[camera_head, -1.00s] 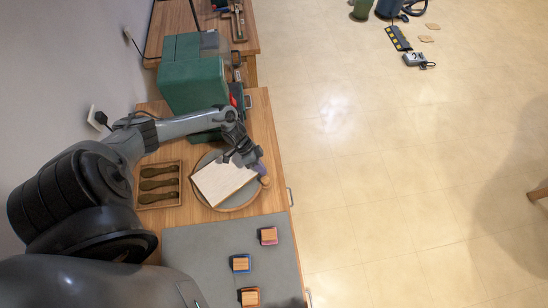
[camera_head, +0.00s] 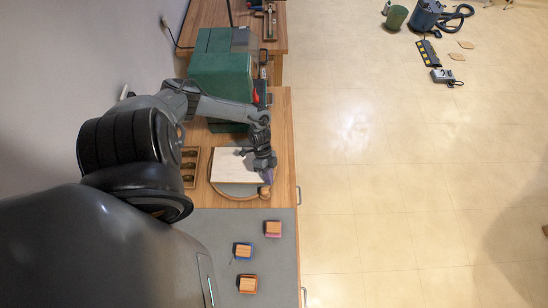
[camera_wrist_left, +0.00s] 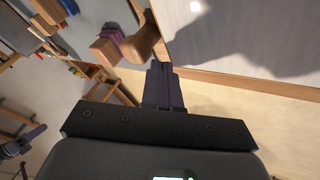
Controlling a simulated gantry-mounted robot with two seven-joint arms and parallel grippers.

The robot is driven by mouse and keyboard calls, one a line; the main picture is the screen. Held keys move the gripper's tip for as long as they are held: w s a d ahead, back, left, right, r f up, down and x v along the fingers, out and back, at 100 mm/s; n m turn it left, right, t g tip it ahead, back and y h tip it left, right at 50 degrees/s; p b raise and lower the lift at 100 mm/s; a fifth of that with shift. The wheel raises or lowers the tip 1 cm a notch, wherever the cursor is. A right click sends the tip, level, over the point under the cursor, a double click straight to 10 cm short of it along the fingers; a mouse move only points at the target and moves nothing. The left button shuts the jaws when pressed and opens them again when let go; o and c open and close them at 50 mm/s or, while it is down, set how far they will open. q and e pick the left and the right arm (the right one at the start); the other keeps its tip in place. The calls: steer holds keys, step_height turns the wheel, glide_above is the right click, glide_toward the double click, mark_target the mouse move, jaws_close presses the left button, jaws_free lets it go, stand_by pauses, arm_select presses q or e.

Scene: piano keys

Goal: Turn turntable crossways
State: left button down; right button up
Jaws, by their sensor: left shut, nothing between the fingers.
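The turntable (camera_head: 229,193) is a round disc with a wooden rim on the wooden desk. A pale rectangular board (camera_head: 235,166) lies on it, its long edges running left to right across the desk. A wooden knob (camera_head: 264,191) stands at the near right of the rim. My left gripper (camera_head: 267,175) is shut and empty, its purple fingertips beside the board's right end and close to the knob. In the left wrist view the fingers (camera_wrist_left: 163,88) point at the board's edge and a knob (camera_wrist_left: 145,42); contact is unclear.
A wooden tray (camera_head: 190,181) with dark compartments sits left of the turntable. A green cabinet (camera_head: 220,75) stands behind it.

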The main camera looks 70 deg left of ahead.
arm_select(q)
steer(key=shift+s+d+m+g, duration=0.3)
steer(key=shift+s+m, duration=0.1)
steer(key=shift+s+d, duration=0.15)
steer(key=shift+s, duration=0.05)
stand_by(0.3)
steer(key=shift+w, duration=0.1)
steer(key=shift+w+a, duration=0.15)
steer(key=shift+a, duration=0.1)
steer(key=w+a+b, duration=0.2)
steer(key=a, duration=0.1)
steer(key=shift+w, duration=0.35)
steer(key=v, duration=1)
steer(key=shift+r, duration=0.2)
steer(key=shift+s+d, duration=0.1)
steer(key=shift+d, duration=0.05)
